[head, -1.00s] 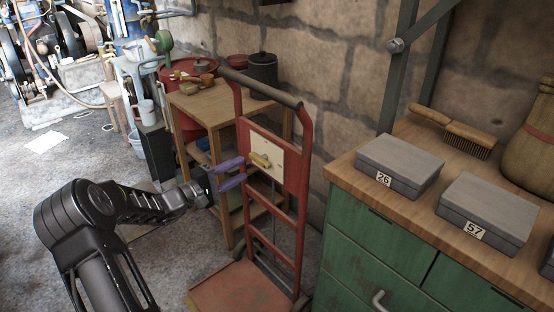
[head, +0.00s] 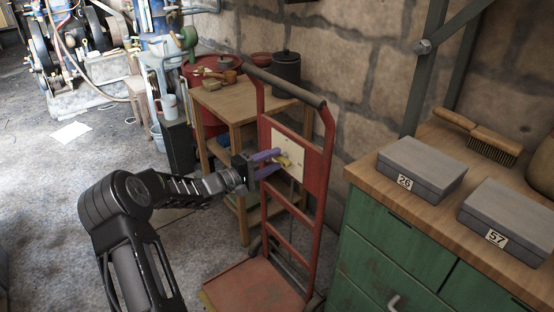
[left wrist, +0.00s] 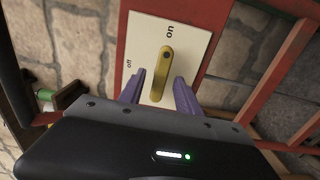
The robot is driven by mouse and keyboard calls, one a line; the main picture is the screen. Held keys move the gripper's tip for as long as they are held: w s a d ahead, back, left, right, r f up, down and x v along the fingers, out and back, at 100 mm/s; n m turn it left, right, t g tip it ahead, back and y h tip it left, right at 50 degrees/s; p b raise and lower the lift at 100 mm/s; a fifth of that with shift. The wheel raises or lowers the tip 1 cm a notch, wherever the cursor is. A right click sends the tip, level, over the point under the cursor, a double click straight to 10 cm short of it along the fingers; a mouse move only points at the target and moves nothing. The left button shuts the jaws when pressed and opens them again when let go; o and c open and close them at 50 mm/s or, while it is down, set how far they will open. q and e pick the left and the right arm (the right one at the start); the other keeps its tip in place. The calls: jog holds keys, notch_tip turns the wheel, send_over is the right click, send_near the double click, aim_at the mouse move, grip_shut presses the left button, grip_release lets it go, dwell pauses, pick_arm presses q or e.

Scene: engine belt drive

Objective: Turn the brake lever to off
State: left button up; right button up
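The brake lever (left wrist: 161,77) is a yellow bar on a cream plate (left wrist: 190,42) fixed to the red hand truck. In the left wrist view the plate reads "on" at the top and "off" at the left, and the lever runs from its pivot near "on" down between my fingers. My left gripper (left wrist: 157,90) has purple fingers, open, one on each side of the lever, with a small gap visible on both sides. In the head view my left gripper (head: 272,164) is at the plate (head: 294,148), partly covering the lever (head: 284,160). My right gripper is not in view.
The red hand truck (head: 281,231) stands upright in front of a wooden table (head: 235,103) with pots. A green cabinet (head: 372,254) with grey boxes (head: 421,170) stands to the right. A stone wall is behind. Open floor lies to the left.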

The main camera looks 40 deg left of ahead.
pick_arm(q)
jog(key=shift+x, duration=0.95)
jog(key=shift+c, duration=0.3)
grip_shut()
